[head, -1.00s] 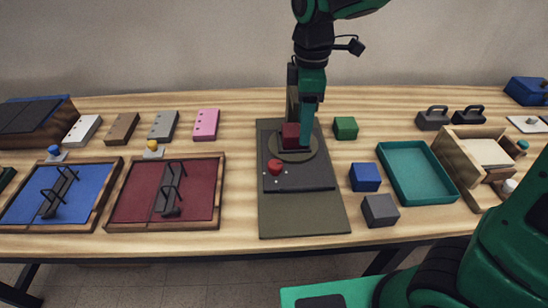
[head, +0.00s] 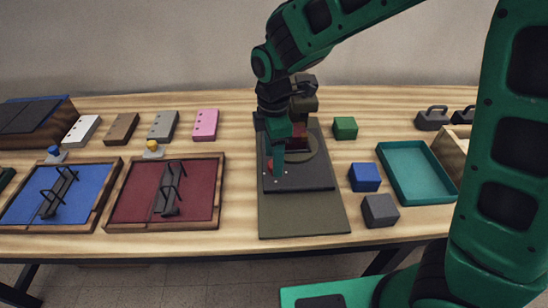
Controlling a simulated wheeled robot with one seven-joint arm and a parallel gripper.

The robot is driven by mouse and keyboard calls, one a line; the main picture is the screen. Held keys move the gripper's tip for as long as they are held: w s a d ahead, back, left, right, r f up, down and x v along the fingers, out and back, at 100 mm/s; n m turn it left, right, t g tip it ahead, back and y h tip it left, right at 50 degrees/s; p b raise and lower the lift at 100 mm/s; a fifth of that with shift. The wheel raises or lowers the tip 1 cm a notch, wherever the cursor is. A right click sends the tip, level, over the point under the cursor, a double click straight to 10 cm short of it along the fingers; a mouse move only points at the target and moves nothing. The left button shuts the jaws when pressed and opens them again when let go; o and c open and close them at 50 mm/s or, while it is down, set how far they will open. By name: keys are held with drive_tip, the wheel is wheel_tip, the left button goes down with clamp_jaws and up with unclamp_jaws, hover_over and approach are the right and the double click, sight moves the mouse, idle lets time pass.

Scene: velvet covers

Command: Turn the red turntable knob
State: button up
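The red knob (head: 270,166) sits at the front left of the dark turntable base (head: 310,181), on an olive mat (head: 303,217). My gripper (head: 278,170) points down over the knob and hides most of it; only a sliver of red shows at its left. I cannot tell whether the fingers touch the knob or how far apart they are. The round turntable platter (head: 312,148) lies behind my gripper, partly hidden. A dark red block (head: 301,130) shows there, partly covered by my arm.
A green block (head: 345,128), a blue block (head: 364,177) and a dark grey block (head: 380,210) stand right of the base. A teal tray (head: 437,199) lies beyond them. A red-lined tray (head: 206,191) is at the left. Bare table separates it from the mat.

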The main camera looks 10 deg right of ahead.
drive_tip(key=shift+f, duration=0.6)
drive_tip(key=c, duration=1)
drive_tip(key=shift+c, duration=0.2)
